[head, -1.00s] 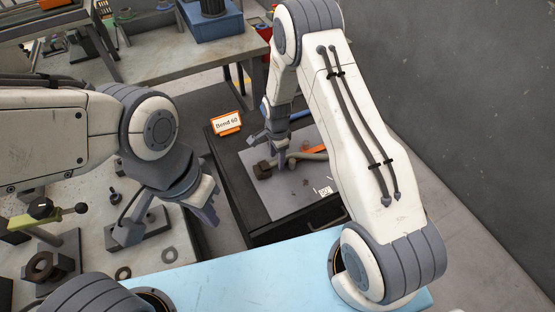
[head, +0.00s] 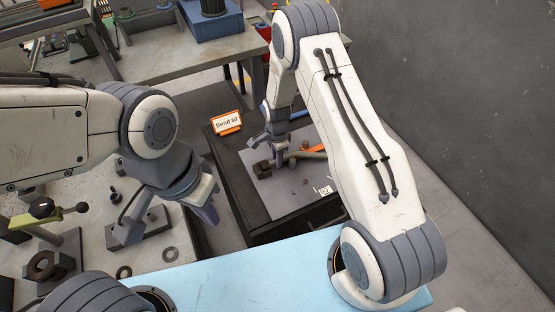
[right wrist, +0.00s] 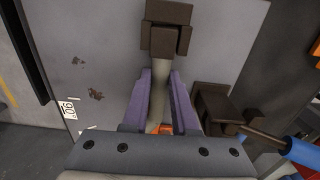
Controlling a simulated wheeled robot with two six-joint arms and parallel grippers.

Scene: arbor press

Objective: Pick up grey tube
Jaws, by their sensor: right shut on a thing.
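The grey tube (head: 311,155) lies over the grey top of a low dark cabinet. In the right wrist view the tube (right wrist: 158,100) runs between the two purple fingers, with a dark brown block (right wrist: 166,32) at its far end. My right gripper (head: 278,158) is shut on the tube, low at the cabinet top. Its fingers (right wrist: 158,110) touch the tube from both sides. My left gripper (head: 207,205) hangs over the gap beside the left bench, away from the tube. Its finger gap is not clear.
A brown clamp-like part (right wrist: 215,105) with a blue handle (right wrist: 302,152) lies right of the tube in the wrist view. An orange-framed sign, apparently "Bend 60" (head: 227,122), stands at the cabinet's back left. The left bench (head: 185,235) holds metal parts. A dark wall (head: 460,110) is at right.

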